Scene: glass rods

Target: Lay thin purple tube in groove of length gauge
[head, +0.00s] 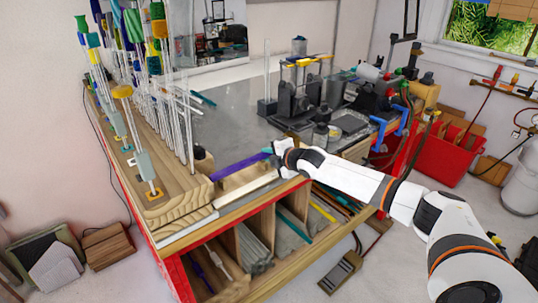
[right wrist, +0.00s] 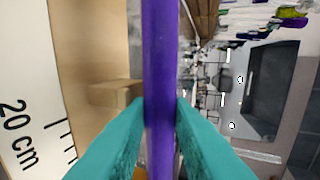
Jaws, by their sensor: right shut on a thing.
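The thin purple tube (head: 238,166) shows in the head view above the near edge of the bench, its length running left from my right gripper (head: 272,153). In the right wrist view the purple tube (right wrist: 160,50) passes between the teal fingertips of my right gripper (right wrist: 160,118), which is shut on it. The length gauge (head: 245,186) is a wooden piece with a white scale strip at the bench's front edge. Its "20 cm" mark (right wrist: 20,138) shows at left in the right wrist view, beside the tube. I cannot tell whether the tube touches the gauge. My left gripper is not in view.
A wooden rack (head: 165,205) with several upright glass rods and coloured tubes stands left of the gauge. Burner equipment (head: 300,90) stands behind and to the right. The grey bench top (head: 230,125) is mostly clear between them. Compartments below hold more rods.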

